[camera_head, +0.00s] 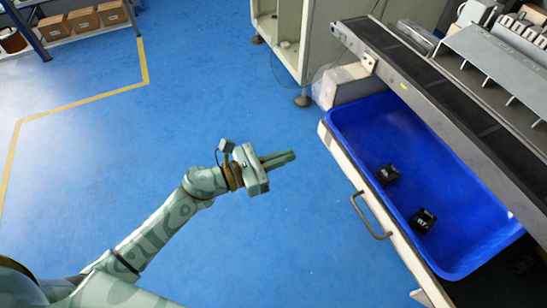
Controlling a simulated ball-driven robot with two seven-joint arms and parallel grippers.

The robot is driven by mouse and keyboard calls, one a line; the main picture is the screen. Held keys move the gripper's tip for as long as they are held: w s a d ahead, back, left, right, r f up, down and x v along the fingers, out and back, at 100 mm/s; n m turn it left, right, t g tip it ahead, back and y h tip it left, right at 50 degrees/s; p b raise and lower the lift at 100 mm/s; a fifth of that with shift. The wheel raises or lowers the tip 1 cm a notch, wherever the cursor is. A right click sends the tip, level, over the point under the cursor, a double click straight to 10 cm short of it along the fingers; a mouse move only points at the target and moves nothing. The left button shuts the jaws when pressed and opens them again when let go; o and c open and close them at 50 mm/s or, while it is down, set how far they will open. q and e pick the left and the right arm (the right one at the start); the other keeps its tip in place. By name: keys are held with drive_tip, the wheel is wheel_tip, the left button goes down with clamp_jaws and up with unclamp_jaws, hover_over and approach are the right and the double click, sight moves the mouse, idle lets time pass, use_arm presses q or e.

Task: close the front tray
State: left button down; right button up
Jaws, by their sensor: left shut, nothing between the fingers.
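The front tray (345,158) is a drawer pulled out from under the machine, with a pale front panel and a blue bin (400,140) inside. Its metal bar handle (369,218) sits on the outer face of the panel. Two small black parts lie in the bin, one near the middle (388,173) and one lower (422,221). My left gripper (292,157) is shut and empty, over the blue floor to the left of the tray, apart from the panel and the handle. My right gripper is not in view.
The machine's dark conveyor strip (440,85) runs above the tray's far side. A pale cabinet (290,40) on feet stands behind. Cardboard boxes (84,20) sit on a shelf at the far left. The blue floor (110,140) left of the tray is clear.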

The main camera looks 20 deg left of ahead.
use_arm(q)
approach(369, 131)
drive_tip(key=s+a, duration=0.1)
drive_tip(key=s+a+r, duration=0.1)
drive_tip(key=s+a, duration=0.1)
drive_tip(key=a, duration=0.1)
drive_tip(key=shift+s+r+b, duration=0.25)
drive_tip(key=shift+r+b, duration=0.15)
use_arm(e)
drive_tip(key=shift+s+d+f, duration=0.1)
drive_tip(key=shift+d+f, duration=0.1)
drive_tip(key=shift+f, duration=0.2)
